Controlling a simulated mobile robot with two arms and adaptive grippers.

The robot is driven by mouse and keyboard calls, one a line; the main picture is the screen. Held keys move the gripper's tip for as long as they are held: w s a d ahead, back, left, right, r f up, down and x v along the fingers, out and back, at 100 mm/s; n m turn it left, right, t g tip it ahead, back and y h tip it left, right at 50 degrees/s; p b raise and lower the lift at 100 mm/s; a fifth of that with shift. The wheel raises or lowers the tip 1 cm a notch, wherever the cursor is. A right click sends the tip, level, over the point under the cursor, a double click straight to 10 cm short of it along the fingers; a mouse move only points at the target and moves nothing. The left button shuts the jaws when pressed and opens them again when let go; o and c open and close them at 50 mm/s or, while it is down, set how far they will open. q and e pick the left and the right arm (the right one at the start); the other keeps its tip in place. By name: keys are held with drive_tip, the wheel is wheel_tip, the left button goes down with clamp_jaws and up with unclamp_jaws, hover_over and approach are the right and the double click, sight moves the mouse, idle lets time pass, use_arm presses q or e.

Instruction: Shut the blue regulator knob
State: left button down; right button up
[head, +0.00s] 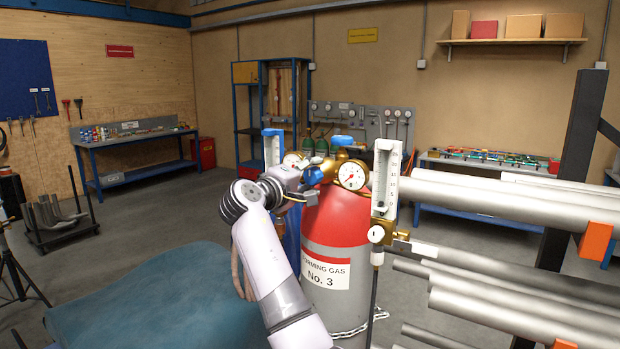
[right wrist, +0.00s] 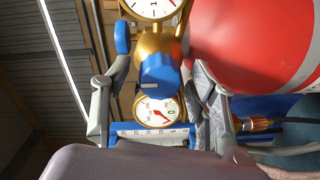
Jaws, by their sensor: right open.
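The blue regulator knob (head: 314,176) sits on the brass regulator at the top of the red-shouldered gas cylinder (head: 334,222), labelled No. 3. In the right wrist view the blue knob (right wrist: 160,74) shows in the middle, between the two fingers. My right gripper (head: 300,186) is at the left of the regulator, beside the knob. It is open, and in the right wrist view its fingers (right wrist: 160,80) stand apart on either side of the knob with visible gaps. I cannot tell how deep the knob sits between them. My left gripper is not in view.
A round gauge (head: 352,176) and a flow meter (head: 385,180) stand right of the knob; another flow meter (head: 272,147) is behind the gripper. Grey pipes (head: 500,200) on a rack fill the right. A teal surface (head: 150,300) lies at lower left. Open floor lies beyond.

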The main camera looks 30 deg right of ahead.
drive_tip(key=v, duration=1.2)
